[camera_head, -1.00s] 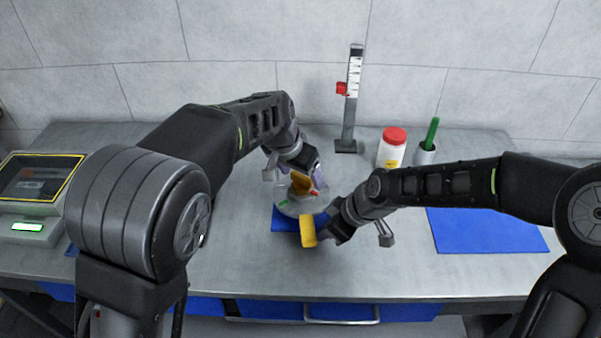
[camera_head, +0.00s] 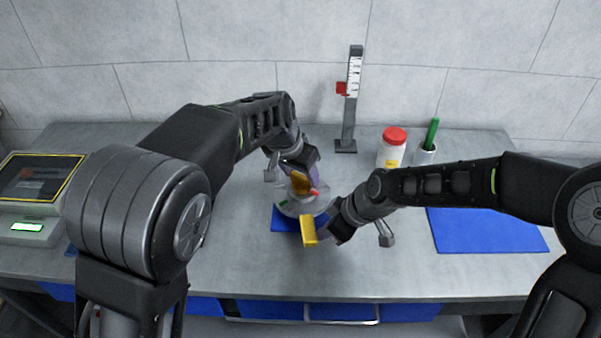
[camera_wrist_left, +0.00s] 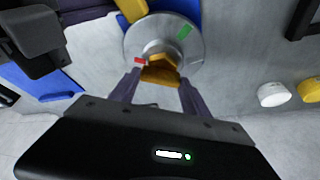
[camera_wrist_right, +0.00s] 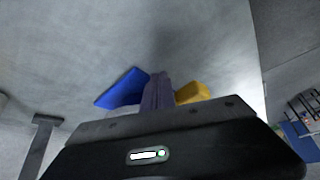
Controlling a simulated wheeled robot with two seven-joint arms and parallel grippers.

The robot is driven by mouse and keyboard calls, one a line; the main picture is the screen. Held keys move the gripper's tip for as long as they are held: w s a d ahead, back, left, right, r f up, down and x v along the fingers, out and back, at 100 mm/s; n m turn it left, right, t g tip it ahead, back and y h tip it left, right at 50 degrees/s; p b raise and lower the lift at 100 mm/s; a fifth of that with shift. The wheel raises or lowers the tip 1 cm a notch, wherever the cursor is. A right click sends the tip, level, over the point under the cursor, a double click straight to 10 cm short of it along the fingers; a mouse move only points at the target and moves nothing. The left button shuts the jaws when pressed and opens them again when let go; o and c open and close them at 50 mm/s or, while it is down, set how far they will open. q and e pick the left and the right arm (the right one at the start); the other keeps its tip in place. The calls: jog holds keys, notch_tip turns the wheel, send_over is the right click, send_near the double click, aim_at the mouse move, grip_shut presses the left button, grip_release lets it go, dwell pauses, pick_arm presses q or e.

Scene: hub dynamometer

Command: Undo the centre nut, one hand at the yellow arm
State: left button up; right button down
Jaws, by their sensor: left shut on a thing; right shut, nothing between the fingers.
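My left gripper (camera_wrist_left: 160,82) is shut on the yellow nut, one finger on each side; the nut also shows in the left wrist view (camera_wrist_left: 161,75). The yellow arm (camera_head: 308,231) sticks out at the front of the hub. My right gripper (camera_wrist_right: 158,78) is shut and empty, close beside the yellow arm (camera_wrist_right: 193,92). Whether they touch cannot be told.
A scale post (camera_head: 350,110) with a red slider stands behind the hub. A blue mat (camera_head: 487,231) lies right, a display unit (camera_head: 38,190) left.

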pick_arm(q)
jog(key=shift+n, duration=0.7)
jog(key=n+y, duration=0.1)
jog(key=n, duration=0.1)
jog(key=shift+d+n+t, duration=0.15)
jog(key=shift+n+t, duration=0.15)
jog(key=shift+t, duration=0.1)
jog(key=shift+n+y, duration=0.9)
jog(key=shift+n, duration=1)
jog(key=o, duration=1.4)
jog(key=v, duration=1.2)
jog(key=shift+d, duration=0.1)
